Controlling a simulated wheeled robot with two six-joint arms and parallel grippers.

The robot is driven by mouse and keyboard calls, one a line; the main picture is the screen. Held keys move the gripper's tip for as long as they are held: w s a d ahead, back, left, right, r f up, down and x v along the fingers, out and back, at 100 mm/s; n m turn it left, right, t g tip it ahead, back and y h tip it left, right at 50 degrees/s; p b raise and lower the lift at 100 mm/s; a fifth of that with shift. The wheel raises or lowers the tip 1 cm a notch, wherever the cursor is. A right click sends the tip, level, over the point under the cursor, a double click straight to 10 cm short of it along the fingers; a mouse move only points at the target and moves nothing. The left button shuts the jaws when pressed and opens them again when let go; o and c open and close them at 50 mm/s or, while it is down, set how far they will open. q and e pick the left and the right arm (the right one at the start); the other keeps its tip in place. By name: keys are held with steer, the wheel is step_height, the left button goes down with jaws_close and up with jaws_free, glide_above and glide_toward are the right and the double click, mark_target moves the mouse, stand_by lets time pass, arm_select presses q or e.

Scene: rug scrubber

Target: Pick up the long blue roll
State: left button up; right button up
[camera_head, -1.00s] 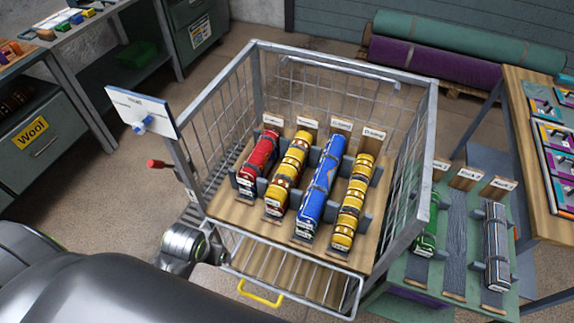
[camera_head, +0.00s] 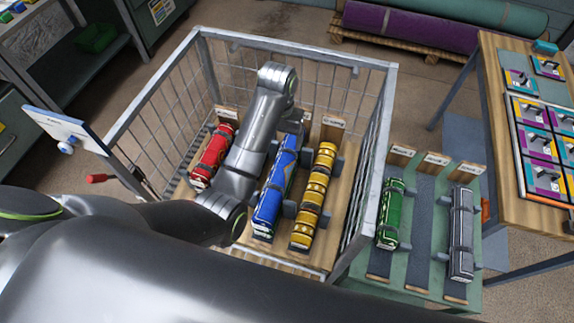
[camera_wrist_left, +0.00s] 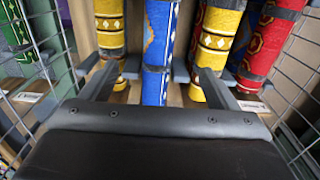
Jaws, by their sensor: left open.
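The long blue roll (camera_head: 275,188) lies on a wooden slotted rack inside the wire cage cart. My left arm reaches over the cart, and its gripper is largely hidden in the head view. In the left wrist view my left gripper (camera_wrist_left: 157,85) is open, its two fingers apart on either side of the blue roll (camera_wrist_left: 157,45). The fingers appear near the yellow rolls on both sides. I cannot tell whether they touch anything. My right gripper is not in view.
A red roll (camera_head: 213,157) and a yellow roll (camera_head: 314,196) lie in the same rack. Another yellow roll (camera_wrist_left: 217,38) is hidden behind my arm in the head view. Cage walls (camera_head: 375,140) surround the rack. A green rack right of the cart holds a green roll (camera_head: 390,212) and a grey roll (camera_head: 461,230).

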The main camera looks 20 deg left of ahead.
mark_target(281, 167)
arm_select(q)
step_height(281, 167, down, 11)
steer(key=shift+s, duration=0.15)
steer(key=shift+f, duration=0.45)
steer(key=shift+f+p, duration=0.35)
steer(key=shift+f, duration=2.2)
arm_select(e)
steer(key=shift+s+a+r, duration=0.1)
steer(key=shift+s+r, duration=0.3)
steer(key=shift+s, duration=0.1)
